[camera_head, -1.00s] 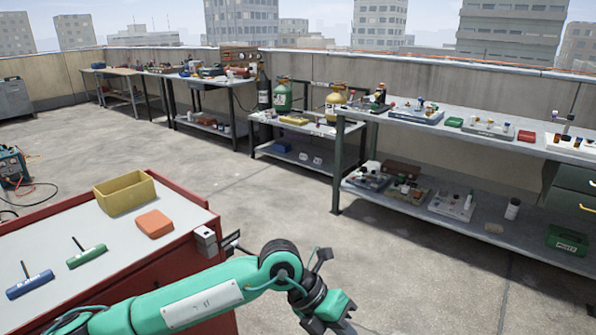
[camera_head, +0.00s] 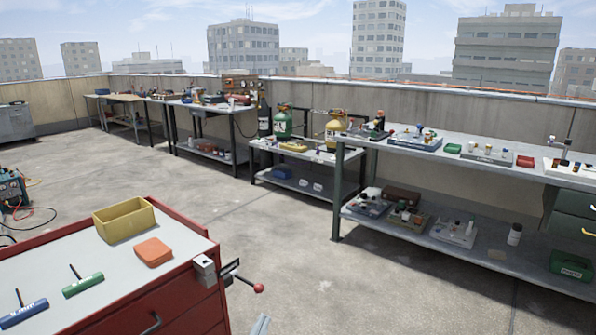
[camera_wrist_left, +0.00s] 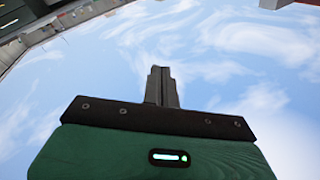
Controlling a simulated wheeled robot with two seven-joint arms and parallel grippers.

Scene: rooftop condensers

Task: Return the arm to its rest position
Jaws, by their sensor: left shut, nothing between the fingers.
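My left gripper (camera_wrist_left: 162,74) shows in the left wrist view, its dark fingers together and empty. It points up, with mostly blue sky and thin cloud behind it. In the head view, the left arm is no longer in front of the red tool cabinet (camera_head: 165,292). Only a small pale grey tip shows at the bottom edge, right of the cabinet; I cannot tell for sure what part it is. My right gripper is in neither view.
On the cabinet top are a yellow bin (camera_head: 124,222), an orange block (camera_head: 153,252), a green T-handle tool (camera_head: 83,285) and a blue one (camera_head: 24,314). A vise (camera_head: 205,266) sits at its right corner. A long workbench (camera_head: 480,167) stands at right; the floor between is clear.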

